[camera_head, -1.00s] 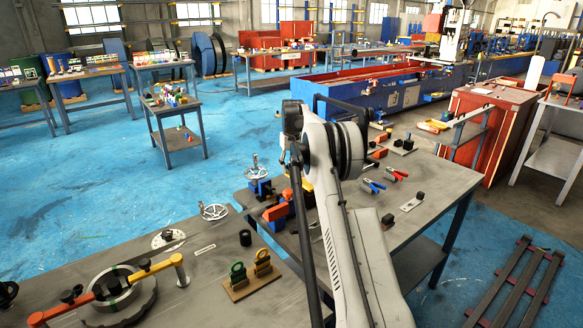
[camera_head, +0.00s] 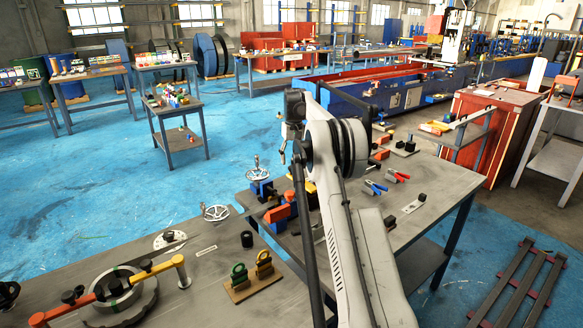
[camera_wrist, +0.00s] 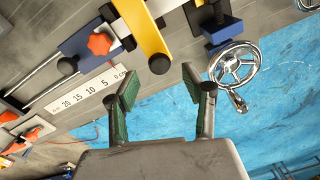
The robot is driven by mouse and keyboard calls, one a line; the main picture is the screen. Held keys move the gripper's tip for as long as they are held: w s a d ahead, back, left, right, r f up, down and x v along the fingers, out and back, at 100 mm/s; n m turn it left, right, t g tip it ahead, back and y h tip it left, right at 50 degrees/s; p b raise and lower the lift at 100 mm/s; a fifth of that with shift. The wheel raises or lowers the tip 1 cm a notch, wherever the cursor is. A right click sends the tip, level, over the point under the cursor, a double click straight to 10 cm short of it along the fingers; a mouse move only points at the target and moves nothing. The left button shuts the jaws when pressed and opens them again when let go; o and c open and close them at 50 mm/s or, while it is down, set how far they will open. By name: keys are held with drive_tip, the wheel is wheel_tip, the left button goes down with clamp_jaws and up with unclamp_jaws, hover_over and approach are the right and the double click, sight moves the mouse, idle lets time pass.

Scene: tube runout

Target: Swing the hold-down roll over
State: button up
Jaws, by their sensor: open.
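A white scale strip (camera_wrist: 92,92) lies left of the fingers. In the head view, the near table carries a ring fixture (camera_head: 118,300) with orange and yellow arms, and yellow and green clamps (camera_head: 252,277). Pliers (camera_head: 376,187) lie on the right table. Blue floor is open beyond.

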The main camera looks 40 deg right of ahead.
wheel_tip(320, 180, up, 7)
drive_tip(key=shift+r, duration=0.15)
drive_tip(key=shift+s+d, duration=0.1)
idle(0.3)
